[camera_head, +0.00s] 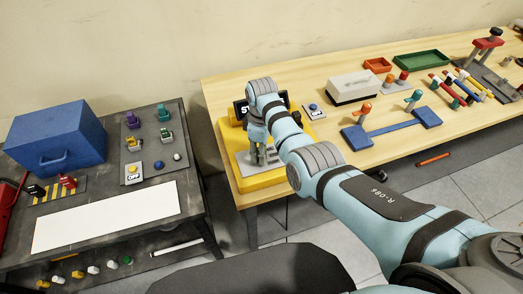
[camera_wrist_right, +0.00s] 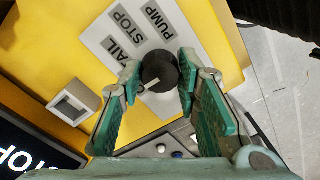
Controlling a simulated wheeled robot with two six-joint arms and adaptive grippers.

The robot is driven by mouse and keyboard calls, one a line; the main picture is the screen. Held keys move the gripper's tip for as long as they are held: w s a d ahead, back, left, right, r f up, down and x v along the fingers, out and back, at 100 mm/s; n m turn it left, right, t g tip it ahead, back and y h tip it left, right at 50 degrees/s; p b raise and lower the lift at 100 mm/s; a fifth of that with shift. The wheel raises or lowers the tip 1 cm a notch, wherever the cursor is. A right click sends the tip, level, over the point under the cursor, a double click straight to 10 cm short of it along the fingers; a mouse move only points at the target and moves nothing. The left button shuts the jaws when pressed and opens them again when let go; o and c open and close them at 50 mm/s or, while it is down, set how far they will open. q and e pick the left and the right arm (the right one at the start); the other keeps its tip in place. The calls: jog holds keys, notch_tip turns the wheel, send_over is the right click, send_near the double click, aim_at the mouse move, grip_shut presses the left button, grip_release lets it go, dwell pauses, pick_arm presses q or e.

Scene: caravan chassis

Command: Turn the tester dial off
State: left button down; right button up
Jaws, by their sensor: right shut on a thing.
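The yellow tester (camera_head: 265,183) stands at the near left corner of the wooden table in the head view. Its round black dial (camera_wrist_right: 160,68) shows in the right wrist view, with a pale mark toward its lower left. A white plate (camera_wrist_right: 103,38) beside it has labels reading PUMP, STOP and one ending in AIL. A black display (camera_wrist_right: 28,150) on the tester shows partly cut-off letters like STOP. My right gripper (camera_wrist_right: 159,76) has its green-padded fingers on both sides of the dial, shut on it. My arm hides the dial in the head view. My left gripper is not in view.
A small box with a blue button (camera_head: 314,110) stands right of the tester. A blue bar with levers (camera_head: 390,130) and a white box (camera_head: 352,87) lie farther right. A dark table (camera_head: 75,250) with a blue case (camera_head: 55,138) stands at the left.

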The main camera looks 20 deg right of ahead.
jog(key=shift+a+f+n, duration=0.1)
jog(key=shift+n, duration=0.3)
jog(key=o, duration=1.1)
jog(key=shift+c, duration=0.2)
jog(key=shift+o, duration=0.6)
jog(key=shift+w+a, duration=0.1)
jog(key=shift+r, duration=0.4)
notch_tip(320, 180, up, 7)
jog(key=shift+w+f, duration=0.15)
jog(key=shift+f, duration=0.1)
